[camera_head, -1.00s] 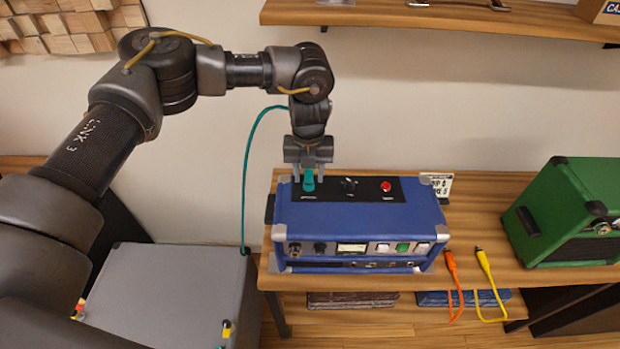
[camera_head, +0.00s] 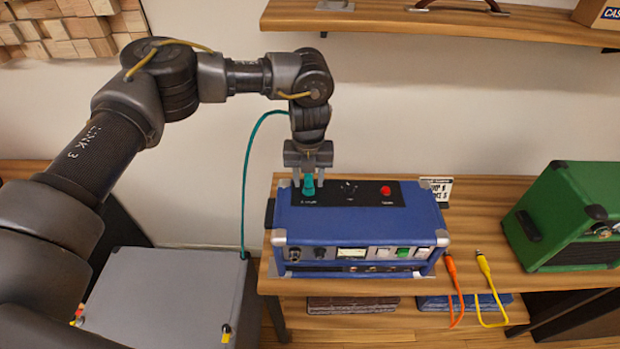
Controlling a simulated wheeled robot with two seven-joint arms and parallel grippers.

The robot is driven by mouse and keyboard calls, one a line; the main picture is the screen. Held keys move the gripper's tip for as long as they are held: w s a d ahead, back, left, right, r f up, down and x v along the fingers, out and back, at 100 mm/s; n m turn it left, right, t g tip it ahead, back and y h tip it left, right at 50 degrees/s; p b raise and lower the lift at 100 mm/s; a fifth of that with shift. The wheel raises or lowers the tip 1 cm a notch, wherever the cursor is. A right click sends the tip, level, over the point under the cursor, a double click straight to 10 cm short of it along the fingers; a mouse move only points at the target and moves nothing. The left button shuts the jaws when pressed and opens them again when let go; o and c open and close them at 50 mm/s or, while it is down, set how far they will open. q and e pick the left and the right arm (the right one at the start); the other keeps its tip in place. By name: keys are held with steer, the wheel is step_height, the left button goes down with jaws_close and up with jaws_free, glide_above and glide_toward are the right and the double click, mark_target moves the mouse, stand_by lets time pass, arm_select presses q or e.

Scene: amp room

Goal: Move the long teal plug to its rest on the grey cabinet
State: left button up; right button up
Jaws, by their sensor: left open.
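The teal plug (camera_head: 309,186) stands upright at the left of the black panel on top of the blue amp (camera_head: 350,222). Its teal cable (camera_head: 245,180) arcs from behind the gripper down to the back right corner of the grey cabinet (camera_head: 165,285). My left gripper (camera_head: 309,180) is open, pointing down, with its fingers on either side of the plug. Whether the fingers touch it I cannot tell. The cabinet's flat top is partly hidden by my left arm; small yellow-tipped fittings show at its edges. My right gripper is not in view.
Orange (camera_head: 453,285) and yellow (camera_head: 488,275) plugs with cables hang at the bench (camera_head: 485,220) edge. A green amp (camera_head: 570,218) stands right. A wall shelf (camera_head: 440,22) is above.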

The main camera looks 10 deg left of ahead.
arm_select(q)
jaws_close()
steer(key=shift+r, duration=0.2)
steer(key=shift+r+p, duration=1.95)
steer(key=shift+r, duration=0.85)
